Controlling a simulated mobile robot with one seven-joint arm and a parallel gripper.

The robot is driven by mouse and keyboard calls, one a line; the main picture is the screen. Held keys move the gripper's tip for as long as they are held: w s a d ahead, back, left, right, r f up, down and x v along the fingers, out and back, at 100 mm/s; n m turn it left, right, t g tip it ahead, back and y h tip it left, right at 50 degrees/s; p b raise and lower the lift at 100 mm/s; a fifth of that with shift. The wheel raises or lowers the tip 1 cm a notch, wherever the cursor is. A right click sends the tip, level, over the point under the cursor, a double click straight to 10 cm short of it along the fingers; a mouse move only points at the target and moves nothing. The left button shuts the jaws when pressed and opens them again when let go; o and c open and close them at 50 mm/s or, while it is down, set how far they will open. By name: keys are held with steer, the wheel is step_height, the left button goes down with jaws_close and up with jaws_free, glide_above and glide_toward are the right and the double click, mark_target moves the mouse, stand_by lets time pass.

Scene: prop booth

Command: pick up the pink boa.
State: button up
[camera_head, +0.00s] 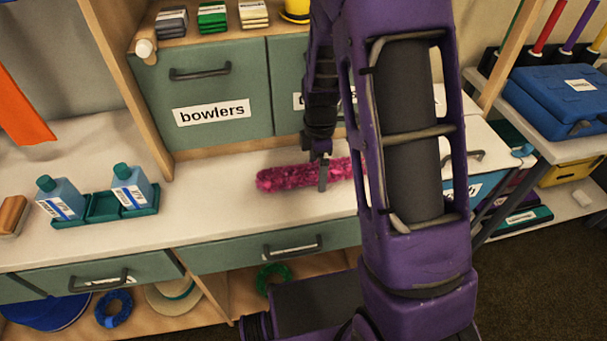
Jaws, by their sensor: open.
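The pink boa (283,178) is a fluffy magenta roll lying across the white counter (225,215), below the green cupboard doors. Its right part is hidden behind my purple arm. My gripper (323,180) points down at the boa, with a grey finger showing in front of its middle. The gripper is open; the other finger is hard to make out. I cannot tell whether the finger touches the boa.
Two blue bottles (132,187) stand in a green tray (104,207) on the counter's left. A brush (12,214) lies at the far left. The cupboard door marked "bowlers" (212,90) rises behind. Counter between tray and boa is clear. A blue case (560,100) sits on the right shelf.

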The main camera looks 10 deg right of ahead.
steer(key=c, duration=1.4)
steer(key=shift+r, duration=0.1)
